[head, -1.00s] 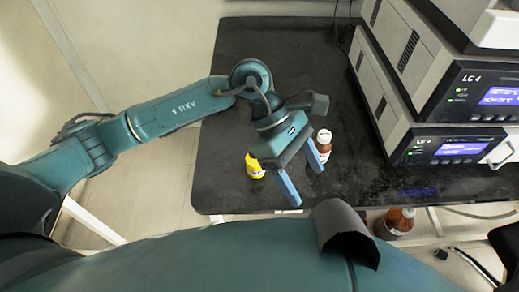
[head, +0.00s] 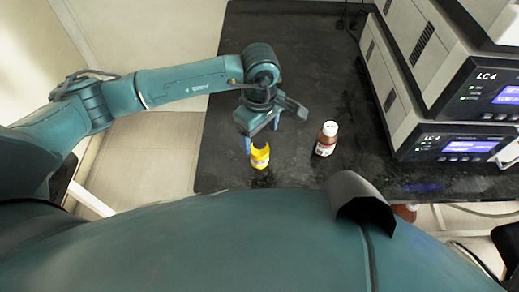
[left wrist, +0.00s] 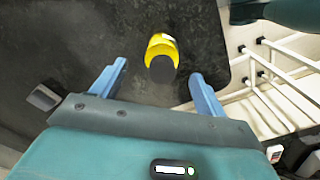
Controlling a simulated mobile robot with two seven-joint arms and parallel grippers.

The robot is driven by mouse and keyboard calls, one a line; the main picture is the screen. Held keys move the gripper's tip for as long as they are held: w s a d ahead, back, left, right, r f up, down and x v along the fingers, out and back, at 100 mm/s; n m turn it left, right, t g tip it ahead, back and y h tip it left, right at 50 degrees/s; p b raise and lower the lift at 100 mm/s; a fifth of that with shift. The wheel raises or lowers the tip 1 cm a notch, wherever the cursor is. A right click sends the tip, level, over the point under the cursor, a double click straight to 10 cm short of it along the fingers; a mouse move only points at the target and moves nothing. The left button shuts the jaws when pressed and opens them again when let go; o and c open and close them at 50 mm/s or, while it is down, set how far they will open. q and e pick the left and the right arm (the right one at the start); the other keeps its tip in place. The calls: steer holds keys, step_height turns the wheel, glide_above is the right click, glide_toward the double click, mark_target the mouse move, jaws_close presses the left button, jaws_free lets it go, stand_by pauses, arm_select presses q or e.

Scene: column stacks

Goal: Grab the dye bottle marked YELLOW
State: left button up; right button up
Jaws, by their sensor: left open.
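The yellow bottle (head: 260,159) with a dark cap stands upright near the front left of the black bench; its marking is too small to read. In the left wrist view the yellow bottle (left wrist: 158,46) shows its dark cap toward me, just beyond and between the open fingers. My left gripper (head: 262,134) is open and empty, pointing down right behind and above the bottle. It also shows in the left wrist view (left wrist: 158,72), with a gap on both sides. I cannot tell whether it touches the bottle. My right gripper is not in view.
A brown bottle (head: 326,140) with a white cap stands to the right of the yellow one. Stacked LC 4 instruments (head: 450,140) fill the right of the black bench (head: 290,40). Another brown bottle (head: 405,212) shows partly below the bench edge. The bench's back middle is clear.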

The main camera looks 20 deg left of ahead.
arm_select(q)
step_height(320, 180, down, 4)
steer(key=shift+s+f+p, duration=0.1)
steer(key=shift+f+p, duration=0.15)
steer(key=shift+p, duration=0.2)
steer(key=shift+c, duration=0.2)
steer(key=c, duration=1.1)
steer(key=shift+r, duration=0.1)
